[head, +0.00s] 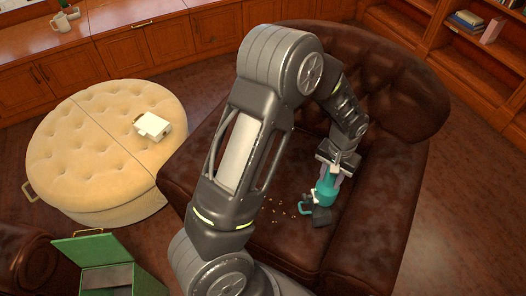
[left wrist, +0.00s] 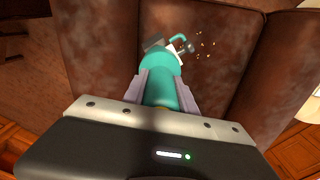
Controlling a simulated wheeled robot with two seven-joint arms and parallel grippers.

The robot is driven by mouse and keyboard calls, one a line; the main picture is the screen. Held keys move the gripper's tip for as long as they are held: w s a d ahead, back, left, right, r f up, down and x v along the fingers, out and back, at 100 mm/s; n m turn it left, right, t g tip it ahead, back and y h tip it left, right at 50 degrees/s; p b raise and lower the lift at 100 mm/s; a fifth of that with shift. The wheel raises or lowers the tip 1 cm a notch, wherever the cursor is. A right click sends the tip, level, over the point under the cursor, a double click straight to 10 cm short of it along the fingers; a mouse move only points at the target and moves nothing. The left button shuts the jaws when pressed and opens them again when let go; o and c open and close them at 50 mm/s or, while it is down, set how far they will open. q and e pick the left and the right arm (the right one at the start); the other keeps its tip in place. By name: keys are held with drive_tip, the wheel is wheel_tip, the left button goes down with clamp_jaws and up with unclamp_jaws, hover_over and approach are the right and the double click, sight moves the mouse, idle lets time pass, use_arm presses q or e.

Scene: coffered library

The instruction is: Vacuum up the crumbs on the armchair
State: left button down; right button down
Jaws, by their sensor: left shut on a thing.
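The brown leather armchair (head: 397,185) fills the middle and right of the head view, partly hidden behind my left arm. Small tan crumbs (head: 280,211) lie scattered on its seat; they also show in the left wrist view (left wrist: 204,50). My left gripper (head: 334,172) is shut on a teal handheld vacuum (head: 325,192) with a dark grey nozzle end. The vacuum is over the seat, just right of the crumbs. In the left wrist view the two fingers clasp the teal body (left wrist: 158,78). I cannot tell whether the nozzle touches the seat. My right gripper is not in view.
A round cream tufted ottoman (head: 85,150) with a small white box-like object (head: 152,125) stands to the left. An open green box (head: 105,262) is at lower left. Wooden cabinets (head: 135,50) and bookshelves (head: 480,60) line the back.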

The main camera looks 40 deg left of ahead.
use_arm(q)
drive_tip(key=s+a+f+n+b, duration=0.1)
drive_tip(key=s+a+n+b, duration=0.1)
drive_tip(key=a+n, duration=0.6)
drive_tip(key=s+a+f+n+b, duration=0.1)
drive_tip(key=s+a+n+b, duration=0.2)
drive_tip(key=a+n, duration=0.5)
drive_tip(key=a+b, duration=0.1)
drive_tip(key=a, duration=0.5)
drive_tip(key=shift+s+a+f+n, duration=0.2)
drive_tip(key=shift+a+n, duration=0.1)
drive_tip(key=shift+n, duration=0.1)
